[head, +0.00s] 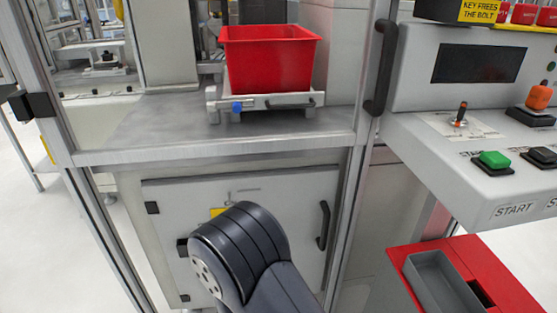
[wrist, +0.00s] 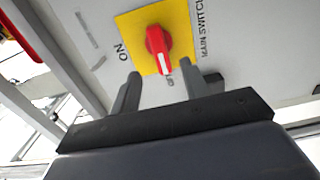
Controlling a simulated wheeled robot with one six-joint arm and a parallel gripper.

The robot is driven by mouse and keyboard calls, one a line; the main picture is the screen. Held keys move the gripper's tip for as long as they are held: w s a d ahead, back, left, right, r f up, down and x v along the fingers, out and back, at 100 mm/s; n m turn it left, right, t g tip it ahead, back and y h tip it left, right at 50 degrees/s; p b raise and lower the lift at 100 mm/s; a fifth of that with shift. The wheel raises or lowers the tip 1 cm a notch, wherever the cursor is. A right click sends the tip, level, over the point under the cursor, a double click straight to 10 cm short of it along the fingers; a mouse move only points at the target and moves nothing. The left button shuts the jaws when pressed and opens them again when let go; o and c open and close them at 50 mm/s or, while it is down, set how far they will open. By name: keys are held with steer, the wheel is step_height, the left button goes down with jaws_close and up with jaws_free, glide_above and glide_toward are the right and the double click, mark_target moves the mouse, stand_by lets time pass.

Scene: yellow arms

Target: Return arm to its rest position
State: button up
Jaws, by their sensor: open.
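My gripper (wrist: 158,92) shows in the wrist view with its two dark fingers apart and nothing between them. It points toward a red rotary knob (wrist: 159,48) on a yellow plate (wrist: 134,24) marked ON and MAIN SWITCH. The knob appears beyond the fingertips, and I see no contact. In the head view my dark arm (head: 240,250) rises from the bottom in front of a grey cabinet door. My gripper is hidden there behind the arm. A small piece of a yellow plate (head: 217,212) shows just above the arm.
A red bin (head: 268,62) sits on a carrier on the metal shelf (head: 150,125). A control console (head: 480,110) with a green START button (head: 494,159) juts out at the right. Below it is a red tray (head: 500,275). A metal frame post (head: 350,200) stands right of the door.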

steer(key=b+x, duration=0.1)
steer(key=x, duration=0.7)
steer(key=shift+w, duration=0.15)
steer(key=p+v, duration=0.1)
steer(key=v, duration=0.9)
steer(key=w+a+m+b, duration=0.2)
steer(key=w+m+b, duration=0.2)
steer(key=w+m, duration=0.3)
steer(key=shift+w+r+m, duration=0.15)
steer(key=shift+w+m, duration=0.15)
steer(key=shift+w, duration=1.1)
